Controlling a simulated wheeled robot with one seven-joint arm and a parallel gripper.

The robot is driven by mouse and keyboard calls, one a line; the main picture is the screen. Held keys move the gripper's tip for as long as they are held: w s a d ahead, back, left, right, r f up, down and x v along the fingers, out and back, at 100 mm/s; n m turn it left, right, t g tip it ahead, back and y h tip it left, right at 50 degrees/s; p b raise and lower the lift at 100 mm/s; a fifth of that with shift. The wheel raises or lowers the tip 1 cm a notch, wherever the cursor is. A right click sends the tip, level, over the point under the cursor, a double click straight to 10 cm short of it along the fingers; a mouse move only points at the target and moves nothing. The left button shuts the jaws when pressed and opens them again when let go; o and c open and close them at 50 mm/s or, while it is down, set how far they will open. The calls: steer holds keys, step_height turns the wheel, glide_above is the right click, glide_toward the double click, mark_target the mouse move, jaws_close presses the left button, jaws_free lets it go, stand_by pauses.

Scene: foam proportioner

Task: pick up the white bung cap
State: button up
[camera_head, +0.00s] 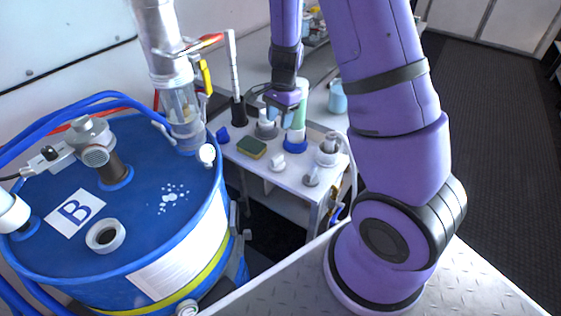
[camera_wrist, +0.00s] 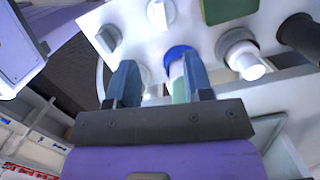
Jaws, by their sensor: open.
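A small white cap with a raised grip, which looks like the white bung cap (camera_head: 277,162), sits on the pale work surface near its front edge. In the wrist view the white cap (camera_wrist: 160,13) is at the top centre, beyond my fingertips and apart from them. My gripper (camera_head: 285,100) is over the back of that surface, behind the cap, by a pale green bottle with a blue base (camera_head: 296,143). In the wrist view my gripper (camera_wrist: 160,62) has its two blue fingers apart, with the bottle visible between them. It holds nothing that I can see.
A grey cap (camera_head: 311,177) lies right of the white one. A green sponge (camera_head: 252,148) lies left. White-topped bottles (camera_head: 328,150) (camera_head: 265,126) stand nearby. A blue drum (camera_head: 150,240) with hoses and a white ring (camera_head: 105,236) fills the left.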

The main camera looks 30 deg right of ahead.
glide_above(277, 156)
steer(key=f, duration=0.6)
steer(key=d+f, duration=0.1)
steer(key=f, duration=0.2)
steer(key=shift+f, duration=0.2)
steer(key=shift+a+f, duration=0.15)
steer(key=shift+f, duration=0.8)
steer(key=shift+a+f, duration=0.2)
steer(key=shift+f, duration=0.8)
steer(key=shift+a+f, duration=0.15)
steer(key=shift+f, duration=0.8)
steer(key=shift+s, duration=0.1)
jaws_close()
